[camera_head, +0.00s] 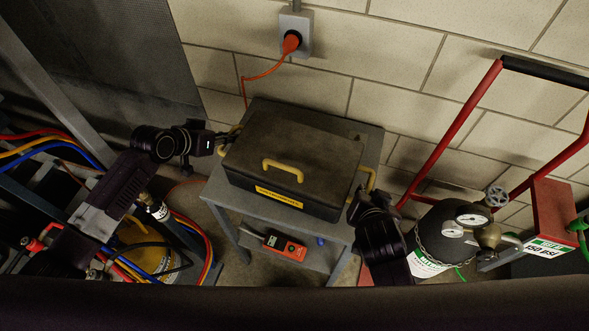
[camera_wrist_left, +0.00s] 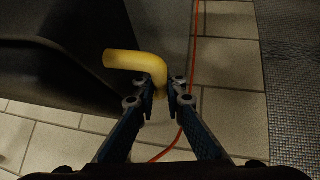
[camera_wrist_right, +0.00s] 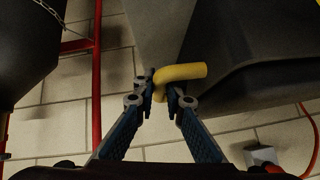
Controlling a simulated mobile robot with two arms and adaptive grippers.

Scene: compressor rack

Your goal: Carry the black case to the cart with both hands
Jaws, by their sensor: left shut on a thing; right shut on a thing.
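The black case (camera_head: 290,155) has a yellow top handle (camera_head: 283,169) and a yellow label on its front. It is level, on or just above the grey cart's top (camera_head: 373,145); I cannot tell if they touch. My left gripper (camera_head: 226,142) is shut on the case's left side handle, a yellow bar (camera_wrist_left: 140,62) in the left wrist view. My right gripper (camera_head: 361,196) is shut on the right side handle (camera_head: 371,180), which also shows in the right wrist view (camera_wrist_right: 182,73). The case also shows in both wrist views.
An orange meter (camera_head: 285,246) lies on the cart's lower shelf. Hoses and a yellow tank (camera_head: 150,255) are on the left. An orange cord (camera_head: 262,75) hangs from a wall outlet behind.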

